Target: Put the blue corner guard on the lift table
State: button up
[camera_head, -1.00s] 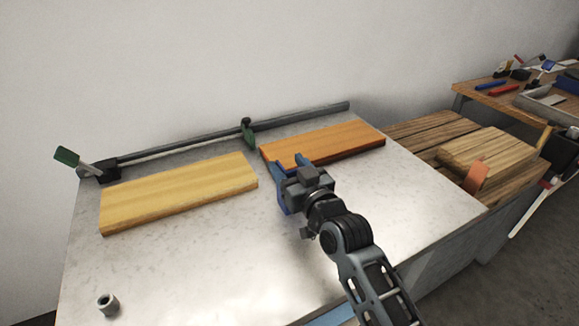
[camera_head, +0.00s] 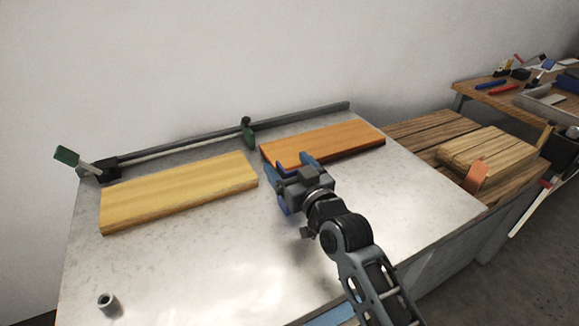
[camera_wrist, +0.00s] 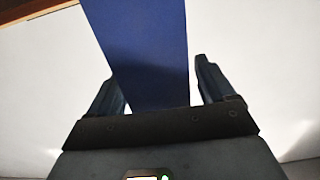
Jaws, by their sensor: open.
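The blue corner guard (camera_wrist: 145,45) fills the upper middle of the wrist view as a flat dark-blue strip. It lies between the two fingers of my gripper (camera_wrist: 158,78), with a clear gap at the right finger and its left edge close to the left finger. In the head view my gripper (camera_head: 292,174) is open, low over the grey metal tabletop (camera_head: 205,235), in front of the orange board. The guard is a small blue patch (camera_head: 281,172) there, mostly hidden by the gripper. I cannot tell for sure whether this metal-topped table is the lift table.
A pale yellow board (camera_head: 178,190) and an orange board (camera_head: 322,142) lie on the tabletop before a grey rail (camera_head: 300,117) with green-handled clamps. A small metal ring (camera_head: 108,304) stands front left. A stack of planks (camera_head: 488,150) with an orange piece (camera_head: 476,176) stands to the right.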

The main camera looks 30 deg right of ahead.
jog(key=s+b, duration=0.2)
jog(key=s, duration=1)
jog(key=shift+b, duration=0.35)
jog(key=shift+g, duration=0.5)
jog(key=s+f, duration=0.1)
jog(key=s, duration=0.2)
jog(key=s+f, duration=0.2)
jog(key=s, duration=0.1)
jog(key=s+f, duration=0.1)
jog(key=s, duration=0.2)
jog(key=shift+s+a+f, duration=0.15)
jog(key=shift+a+f, duration=0.15)
jog(key=shift+a, duration=0.1)
jog(key=s+a+r+g, duration=0.1)
jog(key=s+r+g, duration=0.1)
jog(key=s, duration=2.4)
jog(key=shift+s+a+r, duration=0.15)
jog(key=shift+s+a, duration=0.15)
jog(key=shift+a, duration=0.05)
jog(key=shift+w, duration=0.1)
